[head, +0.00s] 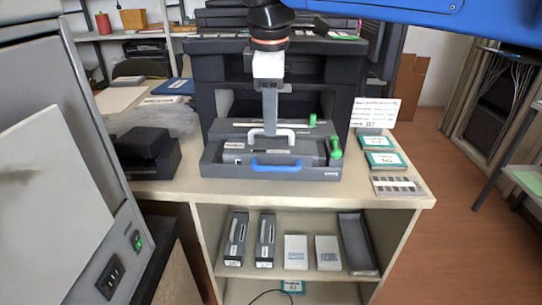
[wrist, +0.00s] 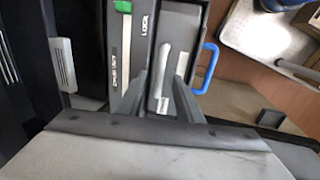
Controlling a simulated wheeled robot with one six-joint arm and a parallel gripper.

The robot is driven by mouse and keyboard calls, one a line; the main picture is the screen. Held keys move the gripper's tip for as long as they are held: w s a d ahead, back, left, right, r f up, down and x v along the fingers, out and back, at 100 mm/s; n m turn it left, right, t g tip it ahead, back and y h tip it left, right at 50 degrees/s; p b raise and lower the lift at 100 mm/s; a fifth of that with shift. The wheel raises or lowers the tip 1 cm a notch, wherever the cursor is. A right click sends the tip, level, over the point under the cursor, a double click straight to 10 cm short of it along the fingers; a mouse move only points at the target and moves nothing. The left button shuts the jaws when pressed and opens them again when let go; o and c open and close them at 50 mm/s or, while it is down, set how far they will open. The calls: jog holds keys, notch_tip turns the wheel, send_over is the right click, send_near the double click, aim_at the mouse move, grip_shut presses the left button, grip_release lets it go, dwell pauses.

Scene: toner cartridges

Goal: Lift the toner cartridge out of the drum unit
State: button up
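The drum unit (head: 225,172) is a dark grey tray on the table in front of the printer, with a blue handle (head: 277,166) at its front. The dark toner cartridge (head: 235,144) lies in it and has a pale handle (head: 285,135). A green lever (head: 335,148) is at the unit's right end. My gripper (head: 270,132) points down at the pale handle. In the wrist view my gripper (wrist: 164,80) is open, one finger on each side of the pale handle (wrist: 163,64); I cannot tell whether they touch it. The blue handle (wrist: 209,70) shows to the right.
The black printer (head: 228,72) stands behind the unit. A black device (head: 147,152) is on the left, and green-white boxes (head: 384,160) and a sign (head: 375,111) are on the right. Spare cartridges (head: 236,238) stand on the shelf below. A grey cabinet (head: 50,70) fills the left side.

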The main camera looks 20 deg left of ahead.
jog(key=shift+w+f, duration=0.15)
jog(key=shift+f, duration=0.85)
grip_shut()
jog(key=shift+r, duration=0.1)
dwell(0.6)
